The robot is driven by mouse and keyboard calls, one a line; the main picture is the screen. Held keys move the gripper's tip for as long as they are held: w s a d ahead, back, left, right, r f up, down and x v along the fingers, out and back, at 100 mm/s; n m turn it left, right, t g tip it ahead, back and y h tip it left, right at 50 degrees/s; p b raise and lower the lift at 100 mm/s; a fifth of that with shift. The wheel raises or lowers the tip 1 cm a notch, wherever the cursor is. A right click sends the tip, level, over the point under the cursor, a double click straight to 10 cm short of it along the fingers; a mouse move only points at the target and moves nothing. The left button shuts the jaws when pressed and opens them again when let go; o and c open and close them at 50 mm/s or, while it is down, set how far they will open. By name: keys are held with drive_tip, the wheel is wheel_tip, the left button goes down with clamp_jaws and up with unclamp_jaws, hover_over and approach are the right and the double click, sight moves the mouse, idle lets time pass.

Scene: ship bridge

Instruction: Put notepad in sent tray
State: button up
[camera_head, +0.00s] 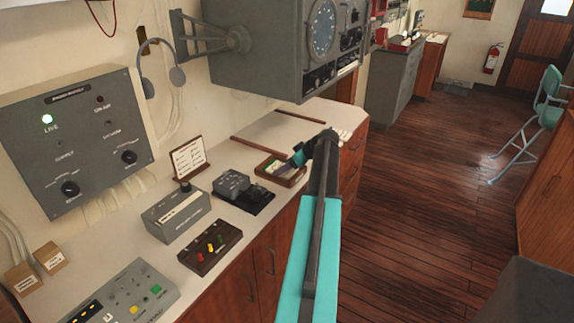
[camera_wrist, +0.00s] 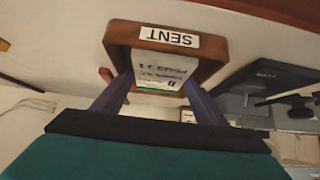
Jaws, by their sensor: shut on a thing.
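The wooden tray labelled SENT (camera_wrist: 208,70) shows upside down in the wrist view, its label facing me. The notepad (camera_wrist: 165,65), pale with printed text and a green strip, lies between the fingers of my gripper (camera_wrist: 157,84). It overlaps the tray's opening; I cannot tell whether it rests on the tray floor. In the head view, my gripper (camera_head: 297,160) is low over a small brown wooden tray (camera_head: 290,182) on the counter. My wrist hides part of this tray, and the notepad is too small to make out clearly there.
A black device with a grey box (camera_head: 238,186) stands left of the tray. A card stand (camera_head: 188,159), a grey box (camera_head: 175,217) and a panel with coloured levers (camera_head: 210,247) stand farther left. A large grey console (camera_head: 260,70) overhangs the counter (camera_head: 285,128).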

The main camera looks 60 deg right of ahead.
drive_tip(key=shift+f, duration=0.3)
drive_tip(key=shift+f, duration=0.1)
drive_tip(key=o, duration=0.9)
drive_tip(key=shift+c, duration=0.2)
drive_tip(key=shift+r, duration=0.2)
drive_tip(key=b+v, duration=0.2)
drive_tip(key=v, duration=1)
drive_tip(key=shift+b, duration=0.35)
drive_tip(key=shift+f, duration=0.1)
